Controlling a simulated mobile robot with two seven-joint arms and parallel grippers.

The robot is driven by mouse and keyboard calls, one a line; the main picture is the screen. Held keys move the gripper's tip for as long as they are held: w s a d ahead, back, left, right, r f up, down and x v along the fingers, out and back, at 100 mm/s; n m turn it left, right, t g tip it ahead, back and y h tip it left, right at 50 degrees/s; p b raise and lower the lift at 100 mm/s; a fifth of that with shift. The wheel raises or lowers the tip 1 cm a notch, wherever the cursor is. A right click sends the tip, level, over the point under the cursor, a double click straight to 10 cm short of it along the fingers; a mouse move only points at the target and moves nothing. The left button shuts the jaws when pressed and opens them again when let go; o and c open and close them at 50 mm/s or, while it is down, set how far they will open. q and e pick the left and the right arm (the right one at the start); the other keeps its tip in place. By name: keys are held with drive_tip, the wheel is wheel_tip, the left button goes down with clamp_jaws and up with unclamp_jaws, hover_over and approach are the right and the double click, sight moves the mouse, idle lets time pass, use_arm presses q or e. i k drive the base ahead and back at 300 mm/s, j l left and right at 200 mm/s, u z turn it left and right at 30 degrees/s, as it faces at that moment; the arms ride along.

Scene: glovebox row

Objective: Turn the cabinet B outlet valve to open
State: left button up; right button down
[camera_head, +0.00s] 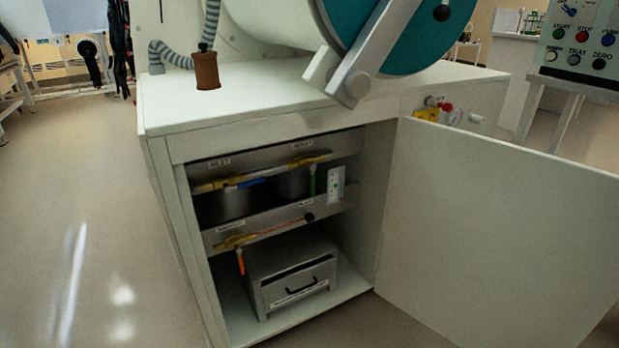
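An open cabinet (155,190) under the glovebox holds pipework on two metal rails; no letter B is readable on it. On the upper rail, a yellow valve on the left has a blue handle (251,183) lying roughly along the pipe. A second valve on the right has a green handle (312,180) hanging down, across the pipe. On the lower rail, a yellow valve (235,241) has an orange handle (240,262) hanging down. Neither of my grippers is in view.
The cabinet door (490,230) stands wide open to the right. A white panel (336,186) is beside the green handle. The floor (80,250) at the left is clear.

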sight(312, 166)
drive_tip(key=i+l+u, duration=0.25)
drive_tip(key=l+u, duration=0.2)
drive_tip(key=l, duration=0.3)
drive_tip(key=i+l+u, duration=0.25)
drive_tip(key=l, duration=0.15)
drive_tip(key=l+u, duration=0.25)
drive_tip(key=l, duration=0.15)
